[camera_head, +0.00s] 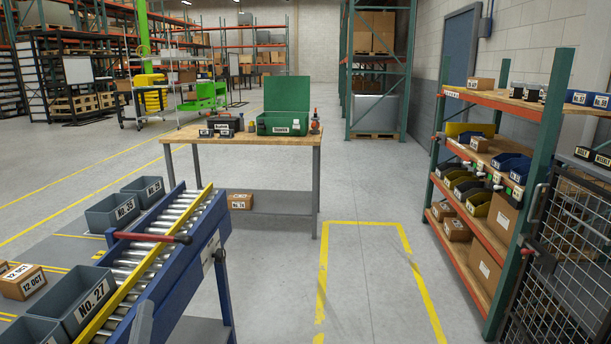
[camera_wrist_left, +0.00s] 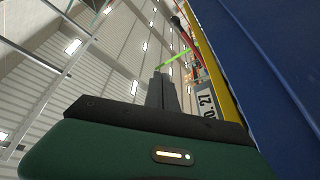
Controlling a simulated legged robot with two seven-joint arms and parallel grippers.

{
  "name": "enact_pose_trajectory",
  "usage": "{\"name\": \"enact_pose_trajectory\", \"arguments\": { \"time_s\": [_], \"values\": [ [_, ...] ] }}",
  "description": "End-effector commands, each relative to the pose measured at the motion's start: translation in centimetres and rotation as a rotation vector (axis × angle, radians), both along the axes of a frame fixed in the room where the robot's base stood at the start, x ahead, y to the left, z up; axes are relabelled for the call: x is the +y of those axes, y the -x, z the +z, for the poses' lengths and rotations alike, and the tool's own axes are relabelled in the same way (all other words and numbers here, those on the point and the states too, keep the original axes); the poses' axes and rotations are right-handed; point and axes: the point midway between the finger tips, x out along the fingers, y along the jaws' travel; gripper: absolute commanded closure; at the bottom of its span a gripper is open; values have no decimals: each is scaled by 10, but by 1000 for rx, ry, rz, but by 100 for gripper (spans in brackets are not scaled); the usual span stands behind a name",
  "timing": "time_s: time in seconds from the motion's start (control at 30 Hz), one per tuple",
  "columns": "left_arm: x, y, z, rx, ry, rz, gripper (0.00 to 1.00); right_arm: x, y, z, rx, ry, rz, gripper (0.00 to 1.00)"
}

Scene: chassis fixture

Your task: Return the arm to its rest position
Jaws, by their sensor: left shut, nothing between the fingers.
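My left gripper (camera_head: 143,319) shows as a small grey piece at the bottom of the head view, in front of the blue side of the roller conveyor (camera_head: 165,262). In the left wrist view its fingers (camera_wrist_left: 162,82) are together and empty, pointing upward. The blue conveyor side (camera_wrist_left: 262,60) and its yellow rail run close along the right of that view. The rest of my left arm is outside the head view. My right gripper is in neither view.
A red-handled bar (camera_head: 152,237) lies across the conveyor. Grey bins (camera_head: 88,294) stand to its left. A wooden workbench (camera_head: 240,134) with an open green case (camera_head: 283,122) stands ahead. A loaded shelf rack (camera_head: 480,214) stands right. The yellow-marked floor (camera_head: 372,285) is clear.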

Motion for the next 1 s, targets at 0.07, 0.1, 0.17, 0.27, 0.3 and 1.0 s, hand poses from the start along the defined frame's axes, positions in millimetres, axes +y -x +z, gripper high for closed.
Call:
{"name": "enact_pose_trajectory", "arguments": {
  "time_s": [0.07,0.1,0.17,0.27,0.3,1.0],
  "values": [
    [-4,-4,-10,56,-11,-2,100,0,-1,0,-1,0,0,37],
    [-5,-6,-16,89,-18,-1,100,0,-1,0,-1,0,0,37],
    [-8,-9,-26,141,-29,-1,100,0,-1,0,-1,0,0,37],
    [-14,-12,-45,244,-52,-5,100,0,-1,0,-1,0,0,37],
    [-17,-13,-54,291,-64,-9,100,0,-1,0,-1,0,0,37],
    [-106,153,-247,1538,-495,-451,100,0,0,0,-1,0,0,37]
  ]
}}
